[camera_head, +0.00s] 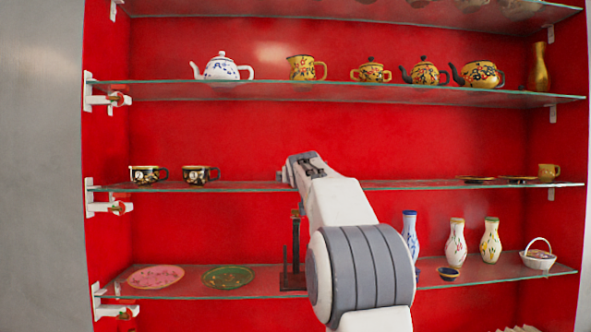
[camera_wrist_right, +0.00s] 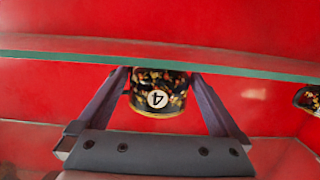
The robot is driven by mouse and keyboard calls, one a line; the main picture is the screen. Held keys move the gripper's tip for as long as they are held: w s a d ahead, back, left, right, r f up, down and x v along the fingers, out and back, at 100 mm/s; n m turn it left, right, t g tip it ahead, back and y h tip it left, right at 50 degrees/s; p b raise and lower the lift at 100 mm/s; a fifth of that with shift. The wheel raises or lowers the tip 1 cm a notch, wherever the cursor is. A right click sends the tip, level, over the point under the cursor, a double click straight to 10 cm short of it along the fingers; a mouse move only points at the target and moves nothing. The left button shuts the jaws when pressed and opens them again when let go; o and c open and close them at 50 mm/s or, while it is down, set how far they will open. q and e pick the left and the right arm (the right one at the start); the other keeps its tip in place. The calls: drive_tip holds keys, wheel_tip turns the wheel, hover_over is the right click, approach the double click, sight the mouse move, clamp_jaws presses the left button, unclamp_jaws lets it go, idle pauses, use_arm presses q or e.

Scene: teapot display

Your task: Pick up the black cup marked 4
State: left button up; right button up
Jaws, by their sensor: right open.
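The black cup marked 4 (camera_wrist_right: 157,108) has a gold and red floral pattern and a white round label. It shows upside down in the right wrist view, between the two fingers of my right gripper (camera_wrist_right: 160,74). The fingers are apart, with the cup between their tips; whether they touch it is unclear. In the head view my right gripper (camera_head: 300,165) is at the middle shelf and no cup shows there; my arm blocks the view. My left gripper is not in view.
The glass middle shelf (camera_head: 250,186) also holds two similar black cups, one left (camera_head: 148,175) and one nearer (camera_head: 200,175). Another dark patterned cup (camera_wrist_right: 308,99) shows at the right wrist view's edge. Teapots (camera_head: 222,68) stand above; plates (camera_head: 155,277) and vases (camera_head: 410,232) below.

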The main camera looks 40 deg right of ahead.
drive_tip(key=shift+p+x, duration=0.55)
drive_tip(key=shift+x, duration=0.4)
drive_tip(key=shift+w+d, duration=0.1)
drive_tip(key=shift+w, duration=0.15)
drive_tip(key=c, duration=1.2)
drive_tip(key=shift+r, duration=0.15)
